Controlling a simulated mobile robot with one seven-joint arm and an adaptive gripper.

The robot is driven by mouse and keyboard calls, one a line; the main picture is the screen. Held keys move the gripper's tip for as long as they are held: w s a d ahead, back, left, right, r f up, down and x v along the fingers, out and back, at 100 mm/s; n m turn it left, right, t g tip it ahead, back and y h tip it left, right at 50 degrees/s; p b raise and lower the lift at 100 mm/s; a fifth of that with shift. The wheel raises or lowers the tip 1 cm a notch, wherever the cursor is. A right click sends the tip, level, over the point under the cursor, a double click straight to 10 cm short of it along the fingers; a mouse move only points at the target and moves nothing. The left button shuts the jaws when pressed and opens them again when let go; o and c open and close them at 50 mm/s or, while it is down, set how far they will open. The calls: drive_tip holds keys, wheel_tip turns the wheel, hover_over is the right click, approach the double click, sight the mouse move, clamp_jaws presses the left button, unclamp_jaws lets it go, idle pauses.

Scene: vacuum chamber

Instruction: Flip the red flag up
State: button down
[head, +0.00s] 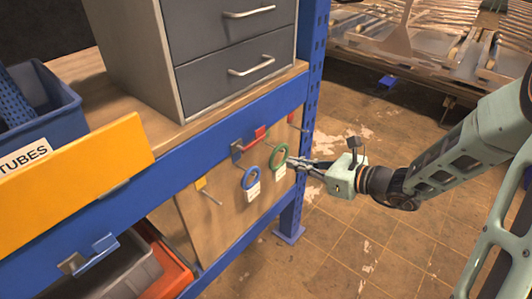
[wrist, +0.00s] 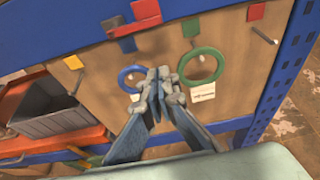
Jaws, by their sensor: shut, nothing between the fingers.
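A red piece (head: 259,134) shows on the lower edge of the blue beam, beside a blue plate (head: 237,151). In the wrist view this red piece (wrist: 146,11) is at the top, with a red strip running left from it across the blue plate. A second, smaller red plate (wrist: 256,11) is further right above a bare peg. I cannot tell for certain which is the flag. My gripper (head: 293,163) is shut and empty, right of and below the larger red piece. In the wrist view its fingertips (wrist: 157,76) are below both red parts, apart from them.
A blue ring (wrist: 129,77) and a green ring (wrist: 201,65) hang with white tags on the wooden board, close around my fingertips in view. A yellow plate with a peg (head: 201,184) is left. A blue upright post (head: 310,80) stands right. Grey drawers (head: 225,65) are above.

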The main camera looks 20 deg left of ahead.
drive_tip(key=shift+w+a, duration=0.1)
drive_tip(key=shift+a, duration=0.05)
drive_tip(key=w+a, duration=0.3)
drive_tip(key=a, duration=0.5)
drive_tip(key=shift+w+a+r+p, duration=0.25)
drive_tip(key=shift+r+p, duration=0.05)
drive_tip(key=shift+r, duration=0.05)
